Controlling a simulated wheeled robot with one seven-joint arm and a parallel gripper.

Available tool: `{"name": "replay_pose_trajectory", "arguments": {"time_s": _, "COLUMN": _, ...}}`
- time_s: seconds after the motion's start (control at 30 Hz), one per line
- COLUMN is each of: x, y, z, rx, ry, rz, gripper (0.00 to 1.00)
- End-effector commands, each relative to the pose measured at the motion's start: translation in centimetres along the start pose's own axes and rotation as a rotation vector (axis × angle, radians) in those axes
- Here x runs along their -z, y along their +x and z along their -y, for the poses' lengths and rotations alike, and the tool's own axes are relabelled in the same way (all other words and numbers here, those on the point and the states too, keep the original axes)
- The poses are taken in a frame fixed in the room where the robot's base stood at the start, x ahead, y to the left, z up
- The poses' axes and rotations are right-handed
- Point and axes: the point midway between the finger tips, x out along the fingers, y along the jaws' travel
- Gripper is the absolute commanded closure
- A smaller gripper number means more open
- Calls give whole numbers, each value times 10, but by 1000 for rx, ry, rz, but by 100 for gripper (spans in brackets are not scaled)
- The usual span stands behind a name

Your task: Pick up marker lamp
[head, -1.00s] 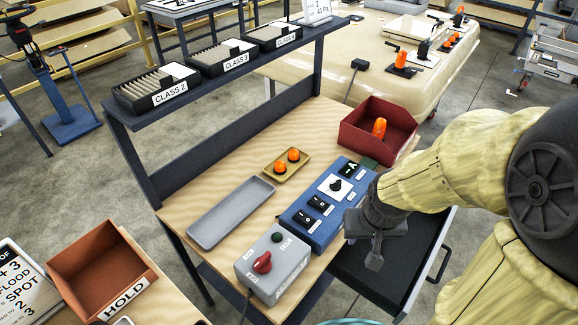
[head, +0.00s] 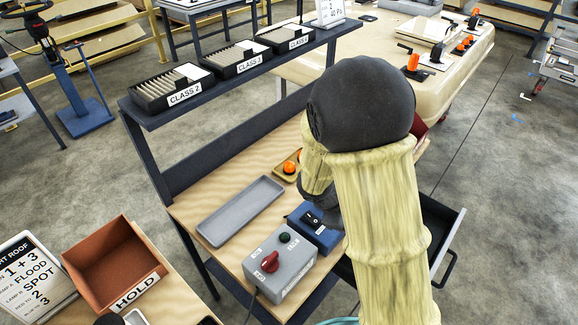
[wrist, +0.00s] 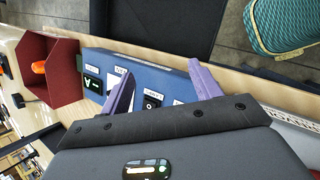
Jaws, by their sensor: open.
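An orange marker lamp (head: 289,167) sits on a small yellow tray (head: 283,178) on the bench in the head view; a second orange piece beside it is partly hidden by my arm. Another orange lamp (wrist: 38,67) is in the red bin (wrist: 62,75) at the left of the wrist view. In that view my gripper (wrist: 161,70) is open and empty, its two purple fingers spread over the blue switch panel (wrist: 150,62). In the head view my arm hides the gripper, most of the red bin and part of the blue panel (head: 322,238).
A grey tray (head: 240,210) and a grey box with a red knob (head: 280,268) are on the bench. A dark shelf (head: 240,75) with black card boxes runs above the back edge. An open drawer (head: 440,235) juts out at right. The HOLD bin (head: 115,265) is at lower left.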

Motion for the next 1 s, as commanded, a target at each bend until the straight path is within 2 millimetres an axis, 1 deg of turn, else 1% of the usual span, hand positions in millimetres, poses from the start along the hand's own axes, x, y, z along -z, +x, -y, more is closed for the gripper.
{"name": "replay_pose_trajectory", "arguments": {"time_s": 0.03, "x": 15, "y": 1, "z": -8, "rx": -59, "ry": -118, "rz": 30, "gripper": 37}}
{"name": "replay_pose_trajectory", "arguments": {"time_s": 0.17, "x": 57, "y": 0, "z": -31, "rx": -235, "ry": -413, "rz": 106, "gripper": 37}}
{"name": "replay_pose_trajectory", "arguments": {"time_s": 0.27, "x": 97, "y": -6, "z": -46, "rx": -388, "ry": -638, "rz": 164, "gripper": 37}}
{"name": "replay_pose_trajectory", "arguments": {"time_s": 0.3, "x": 115, "y": -10, "z": -51, "rx": -452, "ry": -727, "rz": 187, "gripper": 37}}
{"name": "replay_pose_trajectory", "arguments": {"time_s": 0.37, "x": 144, "y": -18, "z": -55, "rx": -553, "ry": -858, "rz": 220, "gripper": 37}}
{"name": "replay_pose_trajectory", "arguments": {"time_s": 0.4, "x": 163, "y": -23, "z": -56, "rx": -618, "ry": -941, "rz": 239, "gripper": 37}}
{"name": "replay_pose_trajectory", "arguments": {"time_s": 0.5, "x": 206, "y": -37, "z": -54, "rx": -762, "ry": -1110, "rz": 280, "gripper": 37}}
{"name": "replay_pose_trajectory", "arguments": {"time_s": 0.6, "x": 232, "y": -47, "z": -50, "rx": -856, "ry": -1211, "rz": 305, "gripper": 37}}
{"name": "replay_pose_trajectory", "arguments": {"time_s": 0.7, "x": 243, "y": -50, "z": -48, "rx": -893, "ry": -1253, "rz": 313, "gripper": 37}}
{"name": "replay_pose_trajectory", "arguments": {"time_s": 1.0, "x": 243, "y": -50, "z": -49, "rx": -893, "ry": -1252, "rz": 313, "gripper": 37}}
